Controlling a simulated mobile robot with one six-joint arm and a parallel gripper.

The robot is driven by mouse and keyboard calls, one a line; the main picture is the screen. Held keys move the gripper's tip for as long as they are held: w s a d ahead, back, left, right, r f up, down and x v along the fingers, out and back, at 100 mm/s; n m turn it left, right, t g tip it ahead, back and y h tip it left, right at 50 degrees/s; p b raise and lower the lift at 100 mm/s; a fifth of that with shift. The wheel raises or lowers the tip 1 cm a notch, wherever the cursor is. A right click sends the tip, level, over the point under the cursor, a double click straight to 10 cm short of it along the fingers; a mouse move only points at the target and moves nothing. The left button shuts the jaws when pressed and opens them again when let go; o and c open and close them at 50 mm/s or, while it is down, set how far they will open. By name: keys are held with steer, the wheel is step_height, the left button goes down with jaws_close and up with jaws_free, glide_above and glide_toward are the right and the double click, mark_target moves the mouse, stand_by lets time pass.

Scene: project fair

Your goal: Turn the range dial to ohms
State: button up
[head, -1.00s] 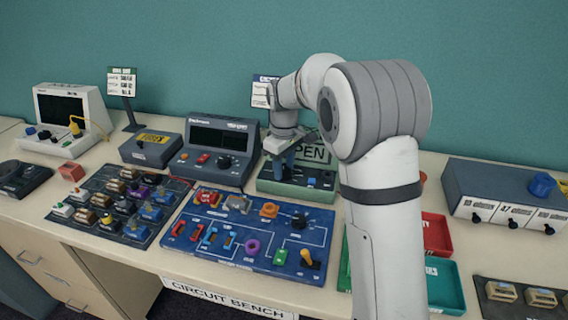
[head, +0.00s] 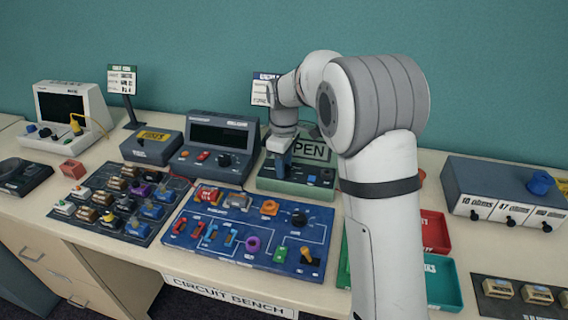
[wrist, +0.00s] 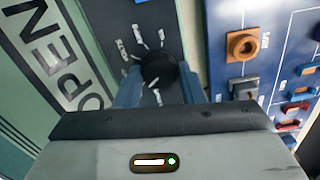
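The range dial (wrist: 160,66) is a black round knob on a dark plate, with small white labels around it that are too small to read. A short white mark on the knob points to the lower left in the wrist view. My gripper (wrist: 160,88) has its two blue fingers on either side of the knob, close against it. In the head view my gripper (head: 281,166) points down at the left part of the green unit (head: 309,191) and hides the dial there.
A blue circuit board (head: 180,241) lies in front, and a grey meter (head: 190,168) with a dark screen stands to the left. Red (head: 434,236) and teal (head: 446,287) trays lie to the right.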

steer(key=o, duration=0.5)
steer(key=shift+r, duration=3.95)
